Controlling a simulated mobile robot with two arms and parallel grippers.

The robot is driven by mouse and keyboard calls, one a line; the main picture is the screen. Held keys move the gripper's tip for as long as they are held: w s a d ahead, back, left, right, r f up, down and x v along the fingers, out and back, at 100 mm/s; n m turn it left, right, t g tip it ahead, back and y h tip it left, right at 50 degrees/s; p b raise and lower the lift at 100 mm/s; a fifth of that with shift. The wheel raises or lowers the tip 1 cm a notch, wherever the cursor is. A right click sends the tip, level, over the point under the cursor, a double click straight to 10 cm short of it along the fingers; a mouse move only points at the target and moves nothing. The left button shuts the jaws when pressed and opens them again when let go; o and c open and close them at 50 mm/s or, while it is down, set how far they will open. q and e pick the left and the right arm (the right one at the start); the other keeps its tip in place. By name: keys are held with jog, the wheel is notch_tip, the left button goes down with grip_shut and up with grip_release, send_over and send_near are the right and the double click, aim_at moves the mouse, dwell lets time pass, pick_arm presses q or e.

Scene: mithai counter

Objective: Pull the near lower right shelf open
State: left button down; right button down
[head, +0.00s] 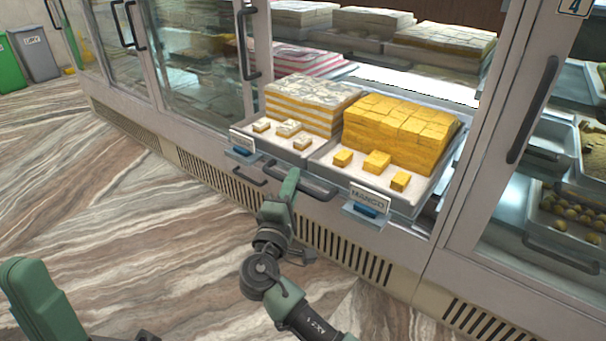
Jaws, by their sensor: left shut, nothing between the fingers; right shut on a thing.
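The near lower right shelf (318,164) holds a block of white-and-yellow layered sweets (310,100) and a block of yellow sweets (400,130), with small cut pieces in front. A dark bar handle (318,191) runs along its front. My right gripper (292,178) is shut on this handle; its fingertips are partly hidden. The shelf's front edge reaches the cabinet's front sill; I cannot tell exactly how far out it stands. My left gripper (28,272) is shut and empty at the lower left, over the floor, apart from the cabinet.
A glass door with a long handle (532,110) stands at the right, before more trays. Sliding glass doors (200,55) are at the left. Upper shelves (420,81) hold more sweets. Bins (35,52) stand far left. The patterned floor (110,190) is clear before the counter.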

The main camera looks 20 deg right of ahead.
jog(key=shift+s+a, duration=1.1)
jog(key=shift+a, duration=0.3)
jog(key=c, duration=1.4)
grip_release()
jog(key=p+v, duration=0.1)
jog(key=v, duration=0.6)
jog(key=shift+s+a+p, duration=0.25)
jog(key=shift+s+p, duration=0.05)
jog(key=shift+s, duration=0.05)
jog(key=shift+f, duration=0.15)
